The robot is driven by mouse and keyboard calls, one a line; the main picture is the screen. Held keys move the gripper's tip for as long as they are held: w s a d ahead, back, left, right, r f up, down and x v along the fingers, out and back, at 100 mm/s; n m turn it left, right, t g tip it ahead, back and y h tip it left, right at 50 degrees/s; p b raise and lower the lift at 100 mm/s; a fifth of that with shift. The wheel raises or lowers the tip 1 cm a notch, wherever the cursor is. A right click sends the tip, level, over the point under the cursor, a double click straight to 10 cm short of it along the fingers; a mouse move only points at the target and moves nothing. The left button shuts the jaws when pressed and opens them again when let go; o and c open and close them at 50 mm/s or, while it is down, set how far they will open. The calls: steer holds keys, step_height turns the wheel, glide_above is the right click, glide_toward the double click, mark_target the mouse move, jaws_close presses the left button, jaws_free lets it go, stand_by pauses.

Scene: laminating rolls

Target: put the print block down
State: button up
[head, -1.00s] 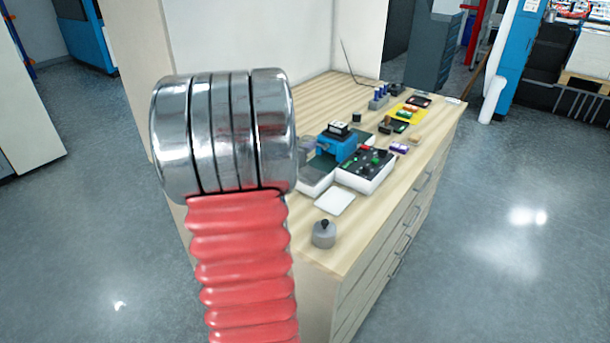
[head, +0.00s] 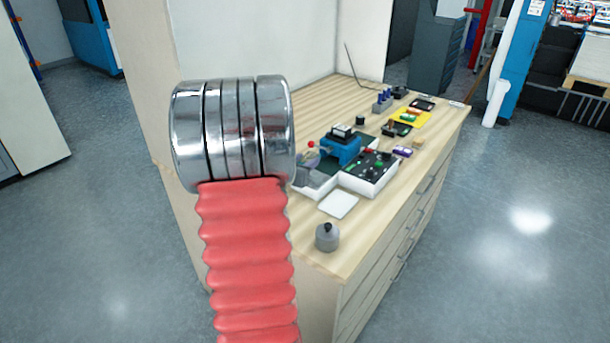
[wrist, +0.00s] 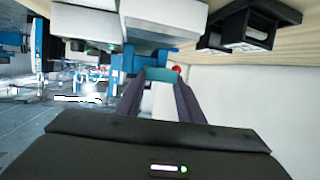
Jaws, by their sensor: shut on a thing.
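In the wrist view my gripper (wrist: 163,100) has its two dark fingers close together. They are shut on a pale block (wrist: 162,98), which I take to be the print block; only part of it shows between the fingers. A teal edge (wrist: 163,74) shows at the fingertips, and I cannot tell whether it belongs to the block. In the head view the gripper and block are not visible. My silver and red arm fills the left middle there. I cannot tell how far the block is from the table top (head: 290,232).
On the table in the head view are a blue press (head: 341,150), a control box with buttons (head: 369,173), a white pad (head: 338,204), and a grey weight (head: 327,237). A red knob (head: 311,144) stands left of the press.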

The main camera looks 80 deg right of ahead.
steer(key=shift+f, duration=2.3)
steer(key=shift+f, duration=0.1)
steer(key=o, duration=1)
steer(key=shift+a, duration=0.1)
steer(key=shift+v, duration=6.8)
steer(key=shift+w+f, duration=0.1)
steer(key=shift+f, duration=0.1)
